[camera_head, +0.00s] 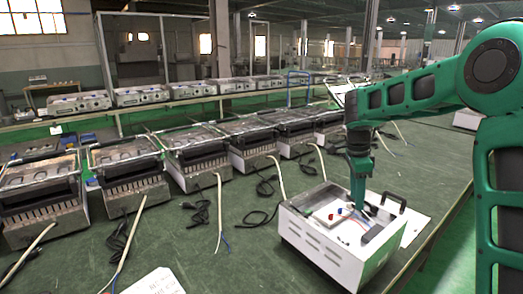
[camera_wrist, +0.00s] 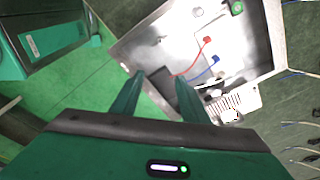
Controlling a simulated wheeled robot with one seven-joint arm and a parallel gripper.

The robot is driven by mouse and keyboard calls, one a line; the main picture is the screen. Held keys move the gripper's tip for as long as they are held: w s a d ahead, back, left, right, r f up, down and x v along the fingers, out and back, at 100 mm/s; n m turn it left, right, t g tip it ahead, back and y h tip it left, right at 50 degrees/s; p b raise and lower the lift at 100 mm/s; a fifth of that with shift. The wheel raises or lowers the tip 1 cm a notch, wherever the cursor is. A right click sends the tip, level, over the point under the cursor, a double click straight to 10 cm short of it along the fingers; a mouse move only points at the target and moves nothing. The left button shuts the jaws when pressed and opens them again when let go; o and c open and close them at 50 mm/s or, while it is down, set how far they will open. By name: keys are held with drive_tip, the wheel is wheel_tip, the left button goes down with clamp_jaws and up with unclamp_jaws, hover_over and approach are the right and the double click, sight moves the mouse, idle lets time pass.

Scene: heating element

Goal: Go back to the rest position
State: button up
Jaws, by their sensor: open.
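A white metal box (camera_head: 312,242) with an open top stands on the green table at the lower right of the head view. A red connector (camera_wrist: 207,40) and a blue connector (camera_wrist: 215,59) on thin wires lie inside it in the wrist view.
A row of open heater units (camera_head: 125,172) with loose cables (camera_head: 219,215) stands along the table behind and left of the box. A white paper (camera_head: 157,283) lies at the front edge. A black handle (camera_head: 393,202) rises at the box's right. More units (camera_head: 140,95) fill the rear bench.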

drive_tip(key=s+d+r+n, duration=0.25)
drive_tip(key=s+d, duration=0.25)
drive_tip(key=s, duration=0.6)
drive_tip(key=s+d+r+n, duration=0.2)
drive_tip(key=s+d+n, duration=0.25)
drive_tip(key=s, duration=0.65)
drive_tip(key=s+f+n+y, duration=0.1)
drive_tip(key=s+f+n, duration=0.1)
drive_tip(key=s, duration=0.7)
drive_tip(key=s+f+n, duration=0.2)
drive_tip(key=s+n, duration=0.2)
drive_tip(key=s, duration=0.5)
drive_tip(key=shift+s+a+f+y, duration=0.2)
drive_tip(key=shift+s+f+y, duration=0.15)
drive_tip(key=shift+y, duration=0.05)
